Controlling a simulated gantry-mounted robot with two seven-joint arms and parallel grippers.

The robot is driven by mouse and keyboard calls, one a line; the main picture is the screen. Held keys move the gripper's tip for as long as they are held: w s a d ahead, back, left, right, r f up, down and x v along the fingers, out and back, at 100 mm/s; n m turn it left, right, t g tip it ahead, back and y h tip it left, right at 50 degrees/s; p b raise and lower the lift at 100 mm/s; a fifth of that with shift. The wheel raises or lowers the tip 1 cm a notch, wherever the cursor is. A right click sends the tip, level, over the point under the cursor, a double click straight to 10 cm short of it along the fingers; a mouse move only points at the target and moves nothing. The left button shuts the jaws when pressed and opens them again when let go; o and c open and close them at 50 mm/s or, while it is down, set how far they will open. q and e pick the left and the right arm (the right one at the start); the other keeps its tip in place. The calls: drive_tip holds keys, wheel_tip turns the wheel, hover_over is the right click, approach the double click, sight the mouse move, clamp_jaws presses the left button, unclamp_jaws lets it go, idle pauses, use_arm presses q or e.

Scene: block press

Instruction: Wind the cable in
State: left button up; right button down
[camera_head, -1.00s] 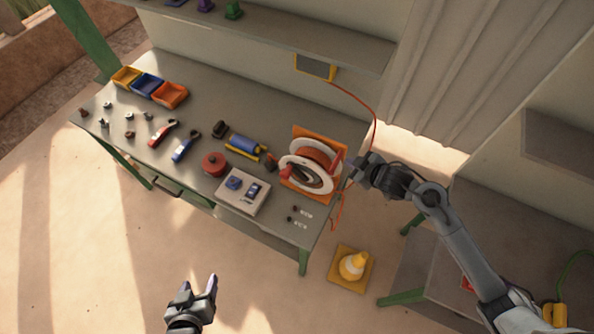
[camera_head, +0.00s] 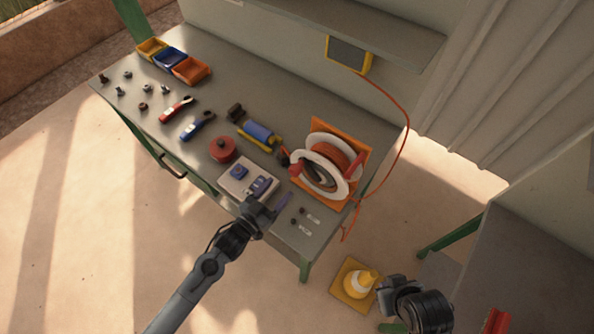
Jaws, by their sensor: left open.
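The cable reel (camera_head: 312,181) has white flanges, red parts and an orange base, and stands at the right end of the bench. The orange cable (camera_head: 408,118) is wound on its drum. It also runs from a yellow-framed panel (camera_head: 348,56) on the wall, curves down past the right of the reel and hangs at the bench's edge. My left gripper (camera_head: 270,208) is open over the bench's front edge, beside the grey box and left of and below the reel. My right gripper (camera_head: 382,290) is off the bench, by the cone; its fingers are unclear.
A grey box (camera_head: 232,188) with blue parts, a red round thing (camera_head: 222,149) and a blue-yellow tool (camera_head: 258,136) lie left of the reel. A yellow-white cone (camera_head: 358,284) stands on the floor. A second bench (camera_head: 510,255) is at right.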

sight(292, 174)
use_arm(q)
drive_tip(key=x, duration=0.9)
drive_tip(key=shift+w+d, duration=0.1)
drive_tip(key=shift+w, duration=0.05)
clamp_jaws()
